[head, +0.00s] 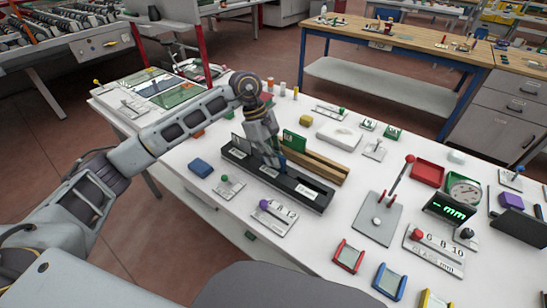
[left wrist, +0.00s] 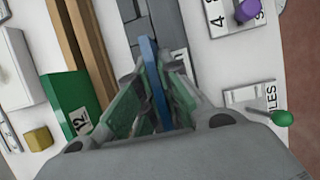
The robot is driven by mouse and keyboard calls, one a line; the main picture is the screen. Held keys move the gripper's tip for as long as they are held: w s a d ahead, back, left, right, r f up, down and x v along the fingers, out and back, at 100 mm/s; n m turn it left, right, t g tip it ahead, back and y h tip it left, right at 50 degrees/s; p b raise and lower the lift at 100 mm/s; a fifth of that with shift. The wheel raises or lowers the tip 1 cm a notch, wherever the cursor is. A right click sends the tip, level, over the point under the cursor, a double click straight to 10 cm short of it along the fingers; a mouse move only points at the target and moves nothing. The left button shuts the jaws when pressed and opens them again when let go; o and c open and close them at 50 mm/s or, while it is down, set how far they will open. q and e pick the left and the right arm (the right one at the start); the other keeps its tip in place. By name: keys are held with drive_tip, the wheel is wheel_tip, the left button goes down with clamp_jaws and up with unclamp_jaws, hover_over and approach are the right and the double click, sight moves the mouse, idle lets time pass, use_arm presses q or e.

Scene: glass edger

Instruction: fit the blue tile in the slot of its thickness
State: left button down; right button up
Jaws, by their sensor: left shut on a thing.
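The blue tile (left wrist: 152,80) stands on edge between the fingers of my left gripper (left wrist: 150,105), which is shut on it. In the head view, my left gripper (head: 275,162) points down over the middle of the long black slotted block (head: 307,196), and a bit of the blue tile shows at its fingertips. The block also shows beyond the tile in the left wrist view (left wrist: 143,28). I cannot tell whether the tile's lower edge is above a slot or inside one. Labels on the block are partly hidden by the gripper. My right gripper is out of view.
A wooden rack (head: 325,168) stands right behind the block, with a green tile (head: 294,142) marked 12 beside it. A blue block (head: 200,168), a green-knobbed plate (head: 228,186) and a purple-knobbed gauge (head: 272,214) lie in front. A lever stand (head: 376,222) is to the right.

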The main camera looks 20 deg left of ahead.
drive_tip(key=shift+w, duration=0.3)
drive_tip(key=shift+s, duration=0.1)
use_arm(q)
drive_tip(key=shift+f+b, duration=0.3)
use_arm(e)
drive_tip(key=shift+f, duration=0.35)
use_arm(q)
drive_tip(key=c, duration=1.5)
unclamp_jaws()
drive_tip(key=shift+r, duration=0.1)
drive_tip(key=shift+v, duration=6)
drive_tip(key=shift+r, duration=0.1)
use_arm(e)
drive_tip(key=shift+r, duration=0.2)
use_arm(q)
wheel_tip(320, 180, up, 9)
drive_tip(key=p, duration=0.9)
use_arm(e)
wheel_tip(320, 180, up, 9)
